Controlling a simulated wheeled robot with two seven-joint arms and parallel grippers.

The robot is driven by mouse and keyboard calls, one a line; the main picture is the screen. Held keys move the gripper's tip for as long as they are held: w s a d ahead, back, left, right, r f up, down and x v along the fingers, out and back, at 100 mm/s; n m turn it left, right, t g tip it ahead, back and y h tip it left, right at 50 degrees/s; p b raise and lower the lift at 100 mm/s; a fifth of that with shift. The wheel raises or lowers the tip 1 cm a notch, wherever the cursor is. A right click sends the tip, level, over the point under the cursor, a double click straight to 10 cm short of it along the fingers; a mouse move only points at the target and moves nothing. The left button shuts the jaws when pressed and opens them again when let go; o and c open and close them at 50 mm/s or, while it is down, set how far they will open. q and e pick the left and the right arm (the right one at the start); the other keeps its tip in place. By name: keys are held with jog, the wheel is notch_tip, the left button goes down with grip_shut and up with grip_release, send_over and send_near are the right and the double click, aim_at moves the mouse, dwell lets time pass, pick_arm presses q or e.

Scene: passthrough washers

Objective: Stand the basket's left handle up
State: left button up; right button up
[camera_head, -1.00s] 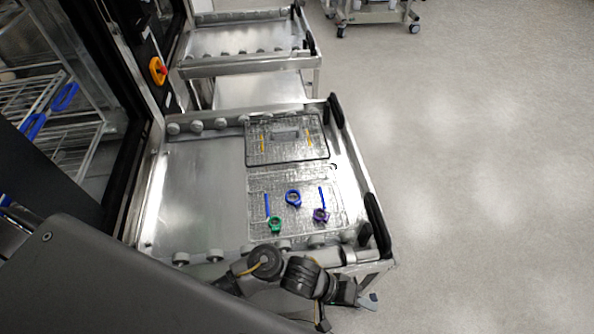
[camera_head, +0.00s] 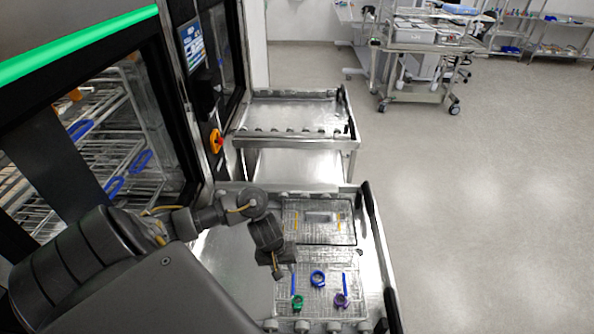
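The wire basket (camera_head: 331,263) with blue handles lies on the steel cart, nearer to me than a second basket. Its left blue handle (camera_head: 293,283) and right blue handle (camera_head: 345,282) show as thin bars along the sides; whether they lie flat is too small to tell. A blue ring (camera_head: 318,278), a green ring (camera_head: 297,302) and a purple ring (camera_head: 341,299) are in this basket. My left gripper (camera_head: 277,273) points down just left of the left handle, apparently apart from it. Its fingers are small and dark, so their opening is unclear. My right gripper is out of view.
A second wire basket (camera_head: 330,236) with yellow handles lies behind. The cart (camera_head: 222,262) has bare steel left of the baskets and black grips on its right edge. An empty cart (camera_head: 294,112) stands beyond. The washer with its glass door is at left. Floor at right is clear.

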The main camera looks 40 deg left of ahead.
aim_at(293, 284)
pick_arm(q)
jog(key=shift+w+d+f, duration=0.25)
jog(key=shift+d+f, duration=0.05)
jog(key=shift+f, duration=1.5)
jog(key=shift+w+d+f, duration=0.2)
jog(key=shift+d+f, duration=0.1)
jog(key=shift+f, duration=1.5)
jog(key=shift+w+d+f, duration=0.25)
jog(key=shift+d+f, duration=0.05)
jog(key=shift+f, duration=1.5)
jog(key=shift+c, duration=0.2)
